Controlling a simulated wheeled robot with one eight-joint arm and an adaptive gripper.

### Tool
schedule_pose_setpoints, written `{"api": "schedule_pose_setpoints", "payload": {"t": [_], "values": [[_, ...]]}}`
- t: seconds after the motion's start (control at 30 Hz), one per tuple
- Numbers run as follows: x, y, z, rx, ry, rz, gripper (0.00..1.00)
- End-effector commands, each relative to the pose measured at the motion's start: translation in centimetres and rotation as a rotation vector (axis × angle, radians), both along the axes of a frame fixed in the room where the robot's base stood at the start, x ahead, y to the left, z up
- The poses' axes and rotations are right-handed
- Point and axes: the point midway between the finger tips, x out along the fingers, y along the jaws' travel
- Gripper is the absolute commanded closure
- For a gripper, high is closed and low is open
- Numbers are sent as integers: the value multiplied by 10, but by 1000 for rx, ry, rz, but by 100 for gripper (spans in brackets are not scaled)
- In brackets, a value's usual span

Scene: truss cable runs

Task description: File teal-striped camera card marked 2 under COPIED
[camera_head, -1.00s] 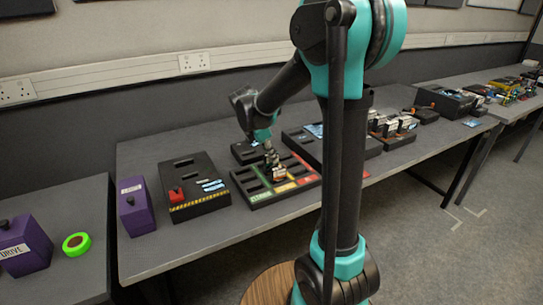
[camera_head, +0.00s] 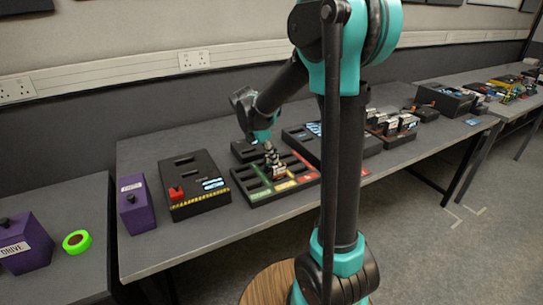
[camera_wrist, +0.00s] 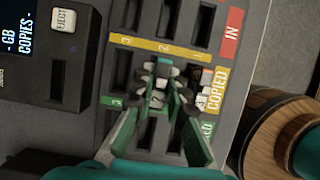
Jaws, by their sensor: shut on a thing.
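My gripper (camera_wrist: 155,118) is shut on a small pale camera card (camera_wrist: 157,99) marked 2, seen from above in the wrist view. The black card tray (camera_wrist: 110,78) has this row between the red IN row and a green-labelled row. In the head view, my gripper (camera_head: 271,160) is low over the tray (camera_head: 257,199).
Another pale card with a reddish mark (camera_wrist: 204,92) stands in the slot next to the COPIED label. The slot on the other side (camera_wrist: 122,70) looks empty. A black device with a screen and EJECT button (camera_wrist: 63,20) borders the tray. A purple block (camera_head: 135,205) stands further left.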

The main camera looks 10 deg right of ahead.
Motion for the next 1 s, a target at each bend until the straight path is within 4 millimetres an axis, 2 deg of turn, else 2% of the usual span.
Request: {"api": "schedule_pose_setpoints", "payload": {"t": [1.0], "values": [[0,0,-10,0,0,0,100]]}}
